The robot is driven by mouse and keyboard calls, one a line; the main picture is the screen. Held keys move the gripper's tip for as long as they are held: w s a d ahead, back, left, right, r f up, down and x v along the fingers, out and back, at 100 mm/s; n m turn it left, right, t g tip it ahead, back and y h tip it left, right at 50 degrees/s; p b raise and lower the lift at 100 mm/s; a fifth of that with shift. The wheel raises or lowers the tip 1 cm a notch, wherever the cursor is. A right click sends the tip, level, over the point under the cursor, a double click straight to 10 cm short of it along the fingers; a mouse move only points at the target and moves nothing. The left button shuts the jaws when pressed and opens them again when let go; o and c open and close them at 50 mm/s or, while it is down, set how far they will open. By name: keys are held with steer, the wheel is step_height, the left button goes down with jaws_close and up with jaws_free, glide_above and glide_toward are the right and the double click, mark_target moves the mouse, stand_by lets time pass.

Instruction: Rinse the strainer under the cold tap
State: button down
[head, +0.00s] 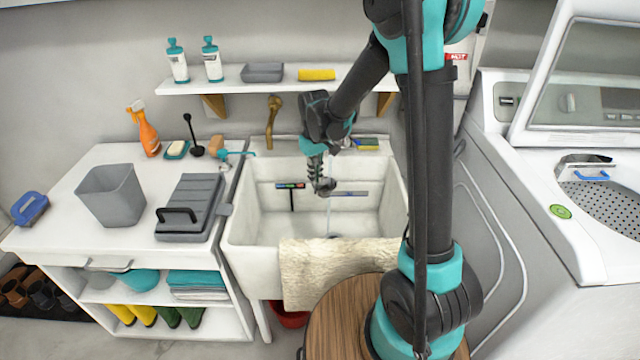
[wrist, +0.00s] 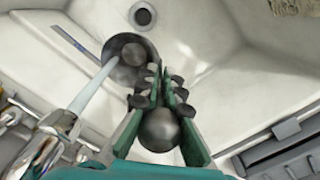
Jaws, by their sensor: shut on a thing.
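My gripper (wrist: 160,85) is shut on the strainer's handle; its two green fingers with dark pads close together. The strainer (wrist: 130,58) is a round grey metal bowl just beyond the fingertips in the wrist view, above the basin. A rounded metal piece (wrist: 160,130) sits between the fingers, perhaps the handle's end. A chrome tap spout (wrist: 65,122) is at the left, and a pale water stream (wrist: 95,85) runs from it to the bowl. In the head view my gripper (head: 322,185) hangs inside the white sink (head: 265,235); a thin stream (head: 328,215) shows below it.
A beige towel (head: 335,265) hangs over the sink's front rim. The drain (wrist: 143,14) lies beyond the strainer. A wall shelf (head: 230,85) runs behind my arm. A counter (head: 140,160) with a grey bin (head: 110,195) stands left; a washer (head: 560,200) stands right.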

steer(key=shift+s+d, duration=0.2)
steer(key=shift+d, duration=0.25)
steer(key=shift+a, duration=0.15)
steer(key=shift+w+a, duration=0.25)
steer(key=shift+a, duration=0.2)
steer(key=shift+d, duration=0.15)
steer(key=shift+s+d, duration=0.25)
steer(key=shift+d, duration=0.15)
steer(key=s+a, duration=0.3)
steer(key=s, duration=0.4)
steer(key=shift+a, duration=0.25)
stand_by(0.6)
steer(key=shift+s, duration=0.1)
stand_by(1.1)
